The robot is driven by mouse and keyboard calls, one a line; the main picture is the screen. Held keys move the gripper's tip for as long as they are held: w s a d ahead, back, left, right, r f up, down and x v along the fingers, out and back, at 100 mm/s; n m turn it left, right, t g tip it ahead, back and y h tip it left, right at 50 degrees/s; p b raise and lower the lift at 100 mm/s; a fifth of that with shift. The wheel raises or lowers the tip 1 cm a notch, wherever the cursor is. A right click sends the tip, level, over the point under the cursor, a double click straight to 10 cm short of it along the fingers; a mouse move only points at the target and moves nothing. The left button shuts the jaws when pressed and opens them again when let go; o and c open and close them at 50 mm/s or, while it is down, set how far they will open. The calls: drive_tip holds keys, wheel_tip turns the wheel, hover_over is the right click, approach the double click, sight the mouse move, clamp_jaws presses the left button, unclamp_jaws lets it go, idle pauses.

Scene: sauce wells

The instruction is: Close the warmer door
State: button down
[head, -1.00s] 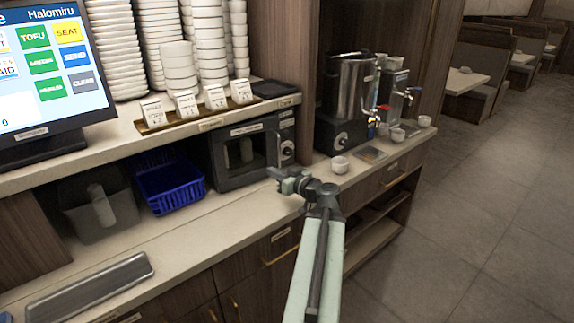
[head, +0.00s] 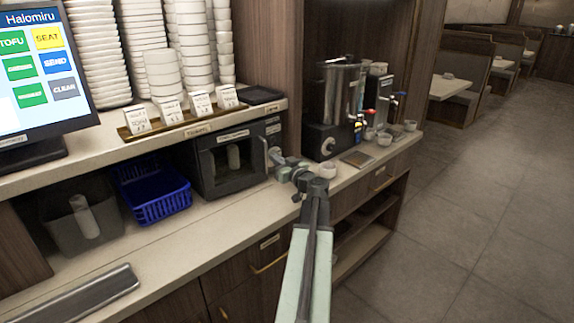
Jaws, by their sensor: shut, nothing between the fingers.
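The warmer (head: 236,182) is a black box on the counter, under the shelf. Its dark-framed front has a window with a pale cylindrical thing showing behind it. I cannot tell whether its door is fully shut or a little ajar. My gripper (head: 273,158) is shut and empty, by the warmer's front right corner. It hides part of the warmer's right side, and I cannot tell whether it touches it.
A blue basket (head: 153,190) and a grey bin (head: 83,215) stand left of the warmer. A small white cup (head: 327,169) is just right of my gripper. A metal urn (head: 342,92) stands beyond. Stacked white dishes (head: 166,75) and label cards fill the shelf above.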

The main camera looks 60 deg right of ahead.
drive_tip(key=shift+x, duration=1.25)
drive_tip(key=shift+x, duration=1.05)
drive_tip(key=shift+s, duration=0.15)
drive_tip(key=d+v, duration=0.1)
drive_tip(key=v, duration=1.2)
drive_tip(key=shift+s+d, duration=0.15)
drive_tip(key=shift+s, duration=0.6)
